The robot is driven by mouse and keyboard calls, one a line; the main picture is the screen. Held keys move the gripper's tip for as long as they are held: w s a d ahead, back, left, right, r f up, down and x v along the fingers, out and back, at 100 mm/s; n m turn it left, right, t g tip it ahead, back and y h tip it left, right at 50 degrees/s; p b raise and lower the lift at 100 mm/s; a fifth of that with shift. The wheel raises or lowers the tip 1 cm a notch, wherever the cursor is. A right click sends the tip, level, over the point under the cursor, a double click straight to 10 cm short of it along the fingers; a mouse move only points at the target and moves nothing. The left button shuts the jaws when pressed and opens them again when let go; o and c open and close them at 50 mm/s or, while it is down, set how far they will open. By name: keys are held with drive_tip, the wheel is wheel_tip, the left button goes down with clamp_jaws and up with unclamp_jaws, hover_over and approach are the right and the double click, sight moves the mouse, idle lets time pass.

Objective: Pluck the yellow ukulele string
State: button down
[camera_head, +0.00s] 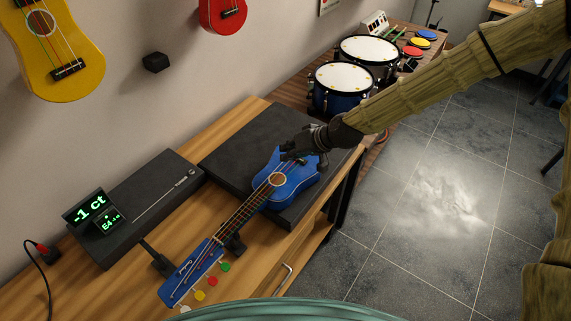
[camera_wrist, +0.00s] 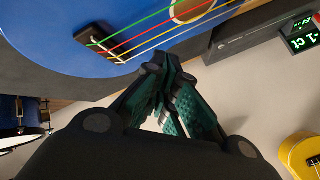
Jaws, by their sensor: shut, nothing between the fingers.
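The blue ukulele (camera_head: 291,188) lies on a dark padded block, its neck pointing toward the lower left with coloured tuning pegs at its head. The yellow peg (camera_head: 200,295) sits between a red and a white one. In the wrist view, coloured strings run from the bridge (camera_wrist: 108,44) across the blue body (camera_wrist: 60,25); the yellow string (camera_wrist: 160,38) lies below the green and red ones. My gripper (camera_wrist: 164,66) is shut and empty, its fingertips just beside the lower strings. Whether they touch a string I cannot tell. In the head view my gripper (camera_head: 296,150) is over the bridge end, partly hiding it.
A tuner display (camera_head: 92,206) reading "-1 ct" and "E4" stands on a dark case (camera_head: 140,205) at left. Drums (camera_head: 340,85) stand beyond the block. A yellow ukulele (camera_head: 55,50) and a red one (camera_head: 222,12) hang on the wall. Floor is clear at right.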

drive_tip(key=shift+r+p, duration=1.3)
drive_tip(key=shift+r, duration=1.2)
